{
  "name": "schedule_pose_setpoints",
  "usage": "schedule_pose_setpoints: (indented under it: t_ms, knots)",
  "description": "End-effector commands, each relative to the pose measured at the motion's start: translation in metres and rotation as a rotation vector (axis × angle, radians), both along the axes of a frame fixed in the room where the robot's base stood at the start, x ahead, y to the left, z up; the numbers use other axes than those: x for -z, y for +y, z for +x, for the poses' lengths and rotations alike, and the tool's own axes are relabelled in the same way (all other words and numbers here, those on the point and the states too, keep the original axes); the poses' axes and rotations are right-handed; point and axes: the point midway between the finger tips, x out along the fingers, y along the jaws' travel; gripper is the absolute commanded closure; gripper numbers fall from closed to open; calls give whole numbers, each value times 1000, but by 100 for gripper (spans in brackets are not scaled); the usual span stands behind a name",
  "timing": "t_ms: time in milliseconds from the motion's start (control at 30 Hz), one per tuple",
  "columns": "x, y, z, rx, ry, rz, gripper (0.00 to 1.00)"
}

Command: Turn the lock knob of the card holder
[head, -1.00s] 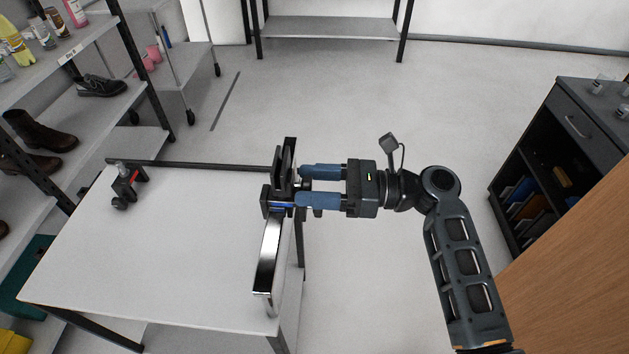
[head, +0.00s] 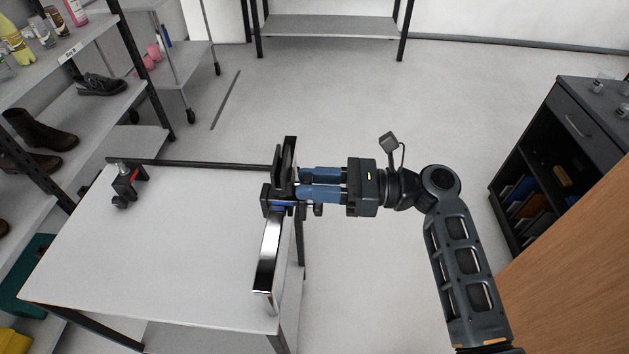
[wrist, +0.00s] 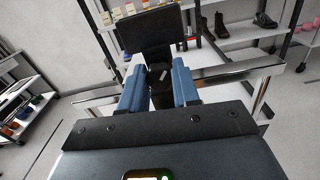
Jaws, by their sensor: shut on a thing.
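The card holder (head: 287,160) is a dark upright plate on a clamp-like base at the right edge of the white table. My gripper (head: 300,184) reaches it from the right, with its blue fingers level and close together. In the wrist view the holder's dark plate (wrist: 150,32) stands just beyond the fingertips. A dark part, which looks like the lock knob (wrist: 160,84), sits between the two fingers. My gripper is shut on it. The fingers hide most of the knob, so its turn angle cannot be told.
A shiny metal bar (head: 267,262) runs along the table's right edge below the holder. A small clamp (head: 124,184) sits at the table's far left corner. The white tabletop (head: 175,240) is otherwise clear. A dark cabinet (head: 560,150) stands at right, shelves with shoes at left.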

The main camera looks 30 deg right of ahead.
Motion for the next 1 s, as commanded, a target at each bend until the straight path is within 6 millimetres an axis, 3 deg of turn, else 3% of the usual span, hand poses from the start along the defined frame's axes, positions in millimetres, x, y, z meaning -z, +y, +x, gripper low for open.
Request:
schedule_pose_setpoints:
  t_ms: [1000]
  knots:
    - [1, 0, 0, 2, -396, -305, 100]
